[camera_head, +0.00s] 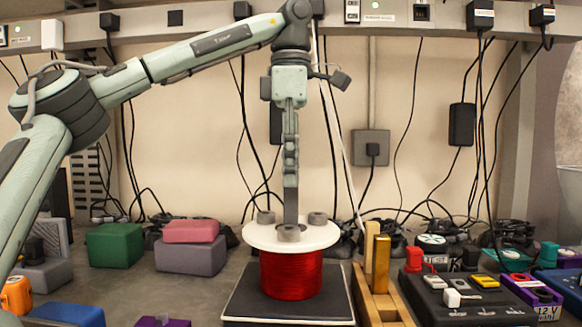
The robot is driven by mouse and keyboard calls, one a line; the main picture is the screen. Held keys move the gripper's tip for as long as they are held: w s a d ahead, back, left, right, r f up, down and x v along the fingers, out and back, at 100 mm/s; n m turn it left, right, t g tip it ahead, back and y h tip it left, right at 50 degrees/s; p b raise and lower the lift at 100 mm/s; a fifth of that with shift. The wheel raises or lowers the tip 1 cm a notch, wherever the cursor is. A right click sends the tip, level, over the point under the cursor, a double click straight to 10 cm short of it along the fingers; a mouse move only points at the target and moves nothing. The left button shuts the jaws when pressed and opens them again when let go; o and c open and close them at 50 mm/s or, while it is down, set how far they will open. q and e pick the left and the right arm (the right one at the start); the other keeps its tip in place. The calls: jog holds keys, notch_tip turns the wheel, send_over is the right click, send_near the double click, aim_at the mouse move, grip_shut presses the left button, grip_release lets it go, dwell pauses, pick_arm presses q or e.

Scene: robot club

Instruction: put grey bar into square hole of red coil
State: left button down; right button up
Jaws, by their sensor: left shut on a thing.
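The red coil (291,272) stands upright on a black square base (289,318) in the lower middle, with a round white flange (255,235) on top. Small grey knobs stand around the flange. My left arm comes in from the left, and its gripper (291,178) points straight down over the coil. It is shut on the grey bar (291,207), which hangs upright. The bar's lower end is at the middle of the flange, partly behind the front knob. The square hole is hidden, so I cannot tell whether the bar is in it. My right gripper is not in view.
A wooden holder (366,300) with an upright gold bar (381,263) stands close right of the coil. Power-supply boxes (470,295) with coloured parts lie further right. Green (115,245) and pink (190,231) blocks are at left. Cables hang on the back wall.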

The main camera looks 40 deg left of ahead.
pick_arm(q)
jog(key=shift+f+b, duration=0.45)
jog(key=shift+f, duration=0.4)
jog(key=c, duration=1.3)
grip_release()
notch_tip(320, 180, up, 3)
jog(key=p, duration=0.3)
jog(key=shift+r, duration=0.1)
jog(key=shift+r+b, duration=0.15)
jog(key=shift+b, duration=0.15)
jog(key=shift+r, duration=2.25)
